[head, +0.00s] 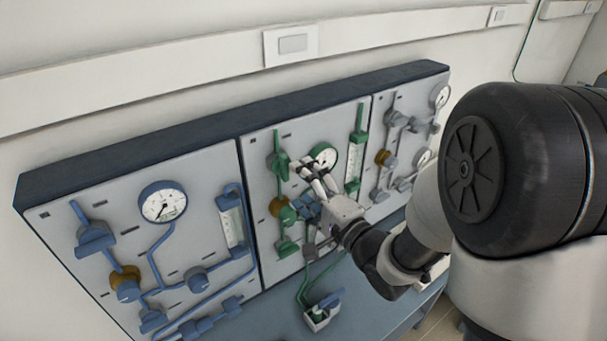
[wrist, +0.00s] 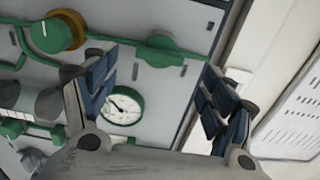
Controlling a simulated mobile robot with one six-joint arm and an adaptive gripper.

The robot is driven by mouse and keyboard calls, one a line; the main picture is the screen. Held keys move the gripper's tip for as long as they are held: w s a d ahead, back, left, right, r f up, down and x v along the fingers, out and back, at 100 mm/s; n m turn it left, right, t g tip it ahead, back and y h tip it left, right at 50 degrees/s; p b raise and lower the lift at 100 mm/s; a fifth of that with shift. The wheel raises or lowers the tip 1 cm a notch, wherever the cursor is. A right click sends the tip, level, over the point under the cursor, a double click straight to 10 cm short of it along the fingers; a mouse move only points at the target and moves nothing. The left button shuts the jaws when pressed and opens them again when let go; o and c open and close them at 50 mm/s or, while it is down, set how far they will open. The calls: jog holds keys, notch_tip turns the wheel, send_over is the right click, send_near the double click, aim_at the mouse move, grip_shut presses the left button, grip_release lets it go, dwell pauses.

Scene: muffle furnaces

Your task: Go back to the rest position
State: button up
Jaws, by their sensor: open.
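My gripper (head: 304,188) is in front of the middle panel (head: 258,150) with the green fittings. In the wrist view my gripper (wrist: 156,64) is open, its blue-padded fingers wide apart with nothing held between them. A green valve handle (wrist: 158,56) shows between the fingertips, and a green-rimmed gauge (wrist: 123,105) lies below it in the picture. A green knob with a brown collar (wrist: 62,32) shows at the upper left. I cannot tell how far the fingertips are from the panel. In the head view my gripper partly covers the gauge and pipes.
A left panel (head: 105,185) carries blue pipes and a gauge; a right panel (head: 405,100) carries grey fittings. A small box with a green and blue valve (head: 321,312) stands on the blue-grey bench (head: 375,310) below. A wall trunking (head: 150,65) runs above the panels.

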jog(key=s+d+f+n+g+h+b, duration=0.1)
jog(key=s+d+n+g+h+b, duration=0.15)
jog(key=d+h, duration=0.3)
jog(key=s+d+f+n+g+h+b, duration=0.1)
jog(key=s+d+n+h, duration=0.25)
jog(key=d, duration=0.25)
jog(key=s+f+n+g+b, duration=0.1)
jog(key=s+f+n+g, duration=0.1)
jog(key=s, duration=0.9)
jog(key=s+d+f+n+g+h+b, duration=0.1)
jog(key=s+n+g, duration=0.2)
jog(key=s, duration=0.8)
jog(key=shift+s+d+f+g, duration=0.3)
jog(key=shift+f+g, duration=0.05)
jog(key=shift+g, duration=0.6)
